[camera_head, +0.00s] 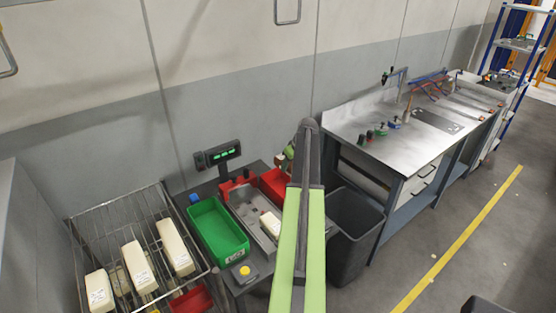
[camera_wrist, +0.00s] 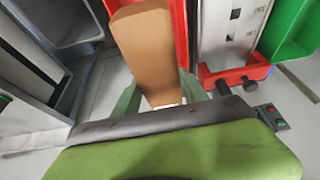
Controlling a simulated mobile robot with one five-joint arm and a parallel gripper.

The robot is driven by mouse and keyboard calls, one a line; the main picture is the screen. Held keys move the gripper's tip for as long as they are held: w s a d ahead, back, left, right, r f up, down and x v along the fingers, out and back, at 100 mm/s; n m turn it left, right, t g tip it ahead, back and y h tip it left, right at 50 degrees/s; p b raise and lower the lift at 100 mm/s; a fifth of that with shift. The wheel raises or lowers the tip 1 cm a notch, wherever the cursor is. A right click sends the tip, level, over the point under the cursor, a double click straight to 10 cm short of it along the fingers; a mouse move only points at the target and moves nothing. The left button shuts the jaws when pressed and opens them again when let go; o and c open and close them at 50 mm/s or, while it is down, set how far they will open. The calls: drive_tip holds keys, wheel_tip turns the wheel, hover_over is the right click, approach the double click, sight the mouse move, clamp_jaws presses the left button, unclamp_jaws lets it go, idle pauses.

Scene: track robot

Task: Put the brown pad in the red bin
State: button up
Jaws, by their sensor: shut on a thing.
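The brown pad (camera_wrist: 146,50) is a flat tan-brown slab in the wrist view, reaching away from my gripper (camera_wrist: 160,96). My green fingers are on either side of its near end, shut on it. The red bin (camera_wrist: 181,35) shows as red strips on both sides of the pad, so the pad overlaps the bin in this view. I cannot tell how high the pad is above the bin or whether it is inside. In the head view the red bin (camera_head: 274,183) is partly hidden behind my arm, and the pad is not clearly visible.
A green bin (camera_head: 218,232) and a grey tray with a white box (camera_head: 270,224) are left of my arm. A wire rack (camera_head: 140,215) holds several pale boxes. A dark waste bin (camera_head: 352,215) and a steel workbench (camera_head: 375,125) are right. A display (camera_head: 223,153) stands behind.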

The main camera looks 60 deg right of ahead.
drive_tip(key=shift+w, duration=0.25)
drive_tip(key=shift+f+b, duration=0.7)
drive_tip(key=shift+f, duration=0.05)
wheel_tip(320, 180, down, 12)
drive_tip(key=b, duration=1.1)
drive_tip(key=shift+r+b, duration=0.2)
drive_tip(key=shift+b, duration=0.15)
drive_tip(key=o, duration=1.5)
drive_tip(key=shift+r, duration=0.15)
drive_tip(key=p+v, duration=1.6)
drive_tip(key=v, duration=0.1)
drive_tip(key=shift+r, duration=0.3)
drive_tip(key=shift+f, duration=0.15)
